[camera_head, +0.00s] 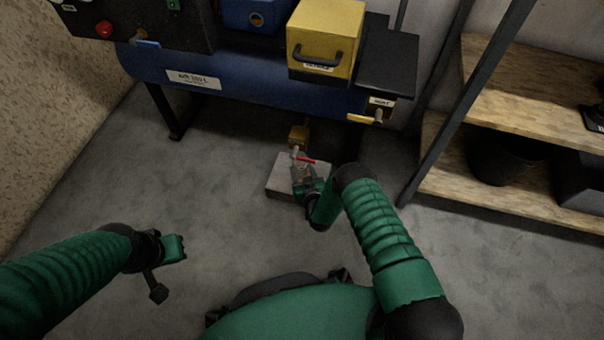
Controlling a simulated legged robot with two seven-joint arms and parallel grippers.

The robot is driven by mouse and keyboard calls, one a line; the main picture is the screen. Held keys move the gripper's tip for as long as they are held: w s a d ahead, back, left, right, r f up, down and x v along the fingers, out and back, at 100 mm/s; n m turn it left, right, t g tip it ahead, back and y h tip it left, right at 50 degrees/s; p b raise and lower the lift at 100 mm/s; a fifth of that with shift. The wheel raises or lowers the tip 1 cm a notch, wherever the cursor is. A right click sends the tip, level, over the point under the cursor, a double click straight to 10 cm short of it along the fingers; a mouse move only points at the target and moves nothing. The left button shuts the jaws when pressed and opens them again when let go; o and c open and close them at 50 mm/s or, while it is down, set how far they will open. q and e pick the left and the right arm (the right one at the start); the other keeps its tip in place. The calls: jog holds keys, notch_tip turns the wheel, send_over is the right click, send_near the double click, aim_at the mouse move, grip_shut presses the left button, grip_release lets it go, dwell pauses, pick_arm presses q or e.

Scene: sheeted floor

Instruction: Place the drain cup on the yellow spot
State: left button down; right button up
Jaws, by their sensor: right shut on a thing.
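My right gripper (304,183) is shut on a small pale thing (300,171), which looks like the drain cup. The fingers partly hide it. It is above or against a flat grey-white block (282,177) on the floor; I cannot tell if it touches. A red lever (304,160) shows just beyond the fingers. A small yellow fitting (299,134) is under the tank, just behind the lever. I cannot make out a separate yellow spot on the floor. My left gripper (165,267) is open and empty over the floor at the lower left.
A blue air tank (250,92) on dark legs stands behind, with a yellow box (324,40) on top and a yellow-handled valve (367,119) at its right end. A wooden shelf unit (510,197) with a dark bin (502,160) stands right. The left floor is clear.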

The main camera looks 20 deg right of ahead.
jog(key=shift+f, duration=0.15)
jog(key=o, duration=1.5)
jog(key=shift+r, duration=0.3)
jog(key=p+v, duration=0.7)
jog(key=v, duration=0.5)
jog(key=shift+f, duration=0.1)
